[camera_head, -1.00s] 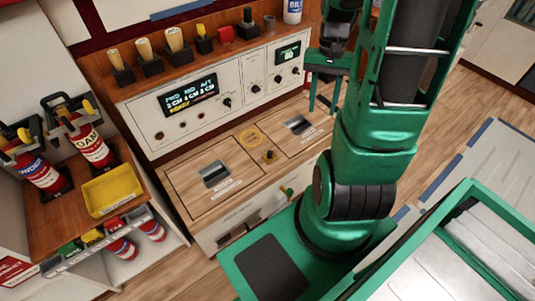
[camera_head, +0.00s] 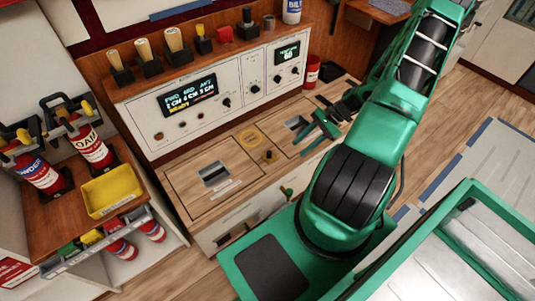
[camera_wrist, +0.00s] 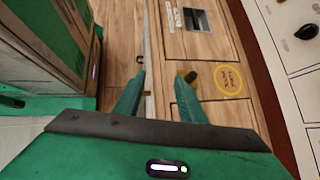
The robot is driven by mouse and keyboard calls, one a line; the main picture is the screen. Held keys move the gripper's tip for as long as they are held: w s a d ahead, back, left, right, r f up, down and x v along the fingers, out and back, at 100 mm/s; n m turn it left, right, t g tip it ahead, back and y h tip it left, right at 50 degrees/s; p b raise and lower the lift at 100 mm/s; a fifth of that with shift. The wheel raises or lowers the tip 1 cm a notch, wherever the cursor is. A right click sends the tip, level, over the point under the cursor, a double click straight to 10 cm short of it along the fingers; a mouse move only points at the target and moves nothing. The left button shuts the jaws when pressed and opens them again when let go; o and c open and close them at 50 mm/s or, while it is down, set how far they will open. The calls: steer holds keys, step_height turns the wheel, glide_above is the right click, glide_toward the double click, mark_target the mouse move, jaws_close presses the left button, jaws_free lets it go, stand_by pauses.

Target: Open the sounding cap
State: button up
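A small brass fitting with a dark knob (camera_head: 268,157), which may be the sounding cap, sits on the wooden counter top beside a round yellow label (camera_head: 250,137). In the wrist view the fitting (camera_wrist: 187,76) shows just beyond the tip of my right-hand finger, with the yellow label (camera_wrist: 230,80) to its right. My gripper (camera_head: 303,143) is over the right part of the counter, to the right of the fitting. Its two green fingers are apart with nothing between them, as the wrist view (camera_wrist: 160,76) also shows. I cannot tell any contact with the fitting.
The counter (camera_head: 222,200) has two recessed hatch handles, the left one (camera_head: 214,174) clear of my arm. A control panel (camera_head: 170,125) with displays and knobs rises behind. A yellow tray (camera_head: 112,190) and red-and-white bottles (camera_head: 90,150) stand on the left shelf.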

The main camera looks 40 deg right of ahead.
mark_target(269, 151)
steer(key=w+f+m+t, duration=0.1)
steer(key=f+m+t, duration=0.1)
steer(key=w+f+m+t+y, duration=0.1)
steer(key=w+f+m+t, duration=0.1)
steer(key=f, duration=0.1)
steer(key=w+f+m+t, duration=0.1)
steer(key=f+m+t, duration=0.1)
steer(key=f, duration=0.1)
steer(key=shift+w+a, duration=0.2)
steer(key=shift+w, duration=0.15)
steer(key=shift+w+d+f+m+t, duration=0.1)
steer(key=shift+w+f+m+t, duration=0.1)
steer(key=shift+w+m+t, duration=0.25)
steer(key=x, duration=1)
steer(key=shift+w+a+f, duration=0.1)
steer(key=shift+w+a, duration=0.05)
steer(key=shift+a, duration=0.15)
jaws_close()
